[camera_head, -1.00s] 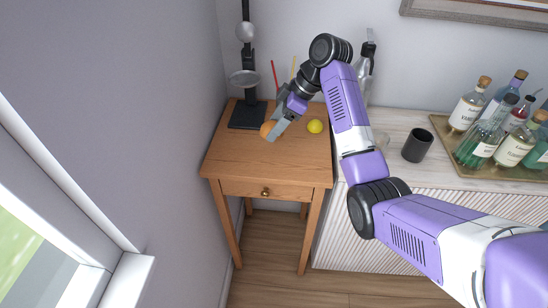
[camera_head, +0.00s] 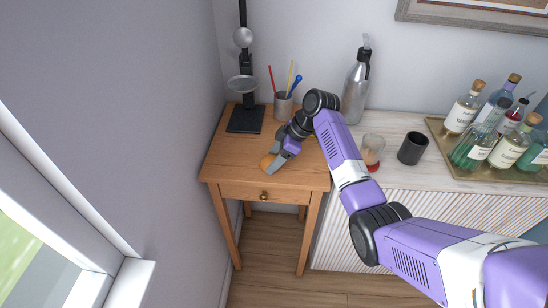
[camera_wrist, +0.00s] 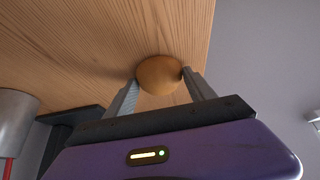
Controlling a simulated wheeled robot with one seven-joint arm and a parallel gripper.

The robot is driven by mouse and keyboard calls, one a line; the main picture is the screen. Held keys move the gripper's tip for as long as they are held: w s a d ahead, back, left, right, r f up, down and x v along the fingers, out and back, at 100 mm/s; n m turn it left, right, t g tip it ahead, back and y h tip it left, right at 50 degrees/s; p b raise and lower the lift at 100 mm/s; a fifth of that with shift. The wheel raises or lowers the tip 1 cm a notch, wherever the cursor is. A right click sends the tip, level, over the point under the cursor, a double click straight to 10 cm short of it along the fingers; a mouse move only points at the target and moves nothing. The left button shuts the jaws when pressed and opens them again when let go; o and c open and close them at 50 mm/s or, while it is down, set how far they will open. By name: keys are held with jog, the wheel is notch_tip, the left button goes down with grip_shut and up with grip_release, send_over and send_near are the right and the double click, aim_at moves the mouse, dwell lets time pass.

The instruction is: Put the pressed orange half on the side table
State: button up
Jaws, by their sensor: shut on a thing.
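The orange half (camera_head: 267,162) is between the fingertips of my gripper (camera_head: 272,163), over the front part of the wooden side table (camera_head: 225,158). In the wrist view the orange half (camera_wrist: 160,74) shows its rounded peel, with one grey finger of my gripper (camera_wrist: 160,80) against each side. The wooden top (camera_wrist: 90,50) lies right behind it. I cannot tell whether the half touches the tabletop or is just above it. Its cut face is hidden.
A black press stand (camera_head: 245,118) and a grey cup (camera_head: 283,105) with pens stand at the table's back. The left part of the tabletop is clear. A glass (camera_head: 373,150), dark cup (camera_head: 413,148), steel bottle (camera_head: 356,88) and bottle tray (camera_head: 480,172) are on the sideboard.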

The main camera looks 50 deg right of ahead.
jog(key=shift+f, duration=0.1)
jog(key=o, duration=1.4)
jog(key=b+v, duration=0.1)
jog(key=v, duration=1.1)
